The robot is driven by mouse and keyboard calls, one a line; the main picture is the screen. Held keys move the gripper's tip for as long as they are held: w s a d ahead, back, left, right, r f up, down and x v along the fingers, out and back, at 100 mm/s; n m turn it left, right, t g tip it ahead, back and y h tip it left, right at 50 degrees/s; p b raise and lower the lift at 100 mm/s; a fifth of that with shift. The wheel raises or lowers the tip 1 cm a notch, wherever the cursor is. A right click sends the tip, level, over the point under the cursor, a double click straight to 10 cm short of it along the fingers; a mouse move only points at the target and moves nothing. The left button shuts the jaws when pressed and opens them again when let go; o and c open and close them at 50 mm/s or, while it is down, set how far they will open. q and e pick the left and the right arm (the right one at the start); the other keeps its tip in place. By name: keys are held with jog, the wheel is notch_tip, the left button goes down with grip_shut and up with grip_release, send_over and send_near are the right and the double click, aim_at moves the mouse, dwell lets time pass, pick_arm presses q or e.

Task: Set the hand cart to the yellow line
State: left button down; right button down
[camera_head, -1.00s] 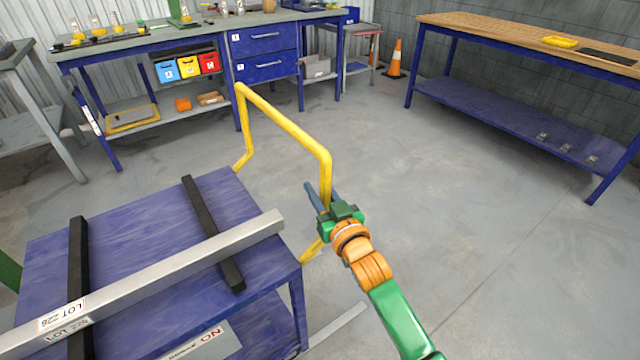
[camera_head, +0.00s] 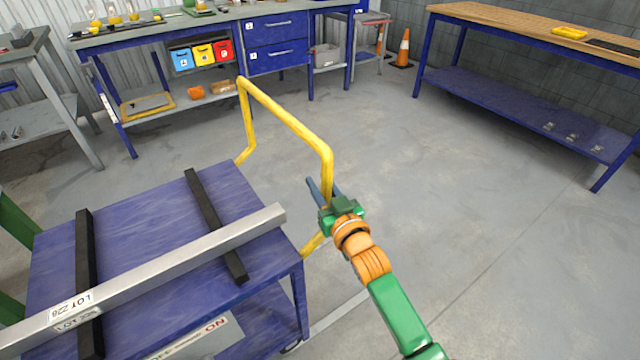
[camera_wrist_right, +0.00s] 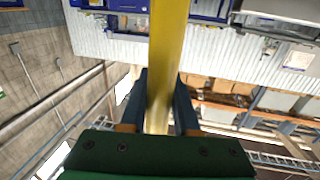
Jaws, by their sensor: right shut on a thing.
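The hand cart (camera_head: 150,235) has a blue deck and a yellow push handle (camera_head: 290,118) at its far right end. A long metal bar (camera_head: 170,262) with a LOT 226 label lies on two black strips across the deck. My right gripper (camera_head: 321,190) is shut on the upright of the yellow handle. In the right wrist view the yellow tube (camera_wrist_right: 166,60) runs between its two fingers (camera_wrist_right: 160,110). My left gripper is not in view; only green parts of my arm show at the left edge. No yellow floor line can be made out; a pale strip (camera_head: 340,312) lies on the floor beside the cart.
A blue workbench (camera_head: 215,32) with drawers and coloured bins stands at the back. A wood-topped bench (camera_head: 530,35) stands at the right, with an orange cone (camera_head: 402,48) near the wall. A grey table (camera_head: 60,120) is at the left. The middle floor is clear.

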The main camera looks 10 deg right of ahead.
aim_at(328, 198)
jog(key=shift+r, duration=0.1)
jog(key=c, duration=0.7)
grip_release()
jog(key=shift+o, duration=0.2)
jog(key=s, duration=0.4)
jog(key=s+d, duration=0.1)
jog(key=s, duration=0.2)
